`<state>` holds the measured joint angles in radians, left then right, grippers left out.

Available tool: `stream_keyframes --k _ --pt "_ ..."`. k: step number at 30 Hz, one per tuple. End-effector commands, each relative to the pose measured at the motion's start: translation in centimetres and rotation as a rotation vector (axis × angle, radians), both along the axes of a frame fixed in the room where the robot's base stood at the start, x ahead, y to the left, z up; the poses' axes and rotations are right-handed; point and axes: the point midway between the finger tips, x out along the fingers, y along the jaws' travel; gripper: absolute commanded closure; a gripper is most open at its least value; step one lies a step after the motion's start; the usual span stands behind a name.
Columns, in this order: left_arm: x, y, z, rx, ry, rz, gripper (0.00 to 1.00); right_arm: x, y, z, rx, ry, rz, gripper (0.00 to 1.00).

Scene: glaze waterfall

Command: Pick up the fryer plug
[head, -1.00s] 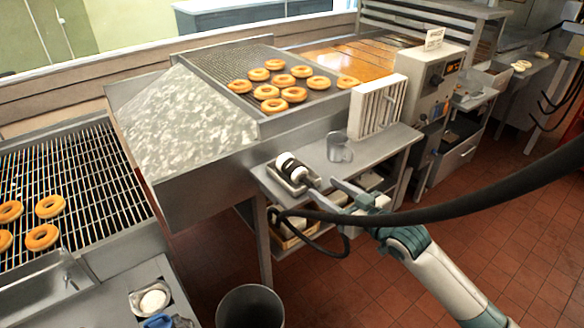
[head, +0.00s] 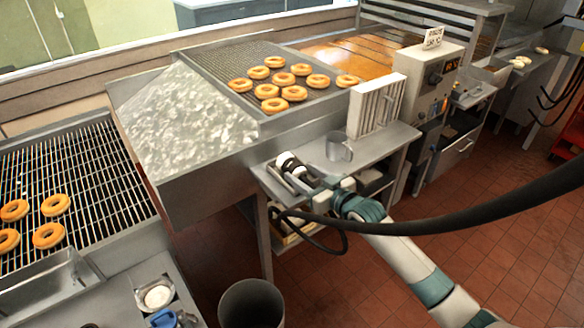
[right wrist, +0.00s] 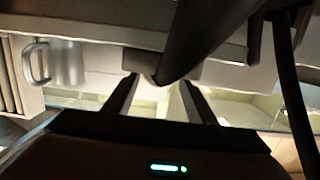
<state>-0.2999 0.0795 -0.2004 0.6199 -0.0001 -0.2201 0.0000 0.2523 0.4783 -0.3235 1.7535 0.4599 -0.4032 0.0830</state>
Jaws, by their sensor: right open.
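The fryer plug (head: 287,160), a white and black cylindrical piece, lies in a metal holder at the left end of the steel side shelf in the head view. My right gripper (head: 308,182) is open at the shelf's front edge, just right of and below the plug. In the right wrist view the two dark fingers of my right gripper (right wrist: 160,95) stand apart. A dark rounded piece reaches down between them; I cannot tell whether it is the plug or its cable. My left gripper is not in view.
A metal mug (head: 338,148) stands on the shelf, and also shows in the right wrist view (right wrist: 68,62). A black cable (head: 455,205) crosses in front of my right arm. A bin (head: 250,305) stands below. Donuts (head: 270,90) lie on the rack above.

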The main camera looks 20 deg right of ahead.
Motion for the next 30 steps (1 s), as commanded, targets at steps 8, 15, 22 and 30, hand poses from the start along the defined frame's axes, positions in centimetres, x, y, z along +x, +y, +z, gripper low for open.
stream_keyframes --k 8,15,22,30 --pt "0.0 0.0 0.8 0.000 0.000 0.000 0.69 0.9 0.3 0.1 0.000 0.002 0.000 0.49" --pt "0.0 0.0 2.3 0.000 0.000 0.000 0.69 3.2 1.0 -0.2 0.002 0.002 0.000 0.49" --pt "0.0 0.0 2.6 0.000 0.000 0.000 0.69 4.8 1.6 -0.7 0.000 0.001 0.000 0.49" --pt "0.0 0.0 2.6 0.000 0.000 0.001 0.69 4.9 1.6 -0.8 0.000 0.001 0.000 0.49"
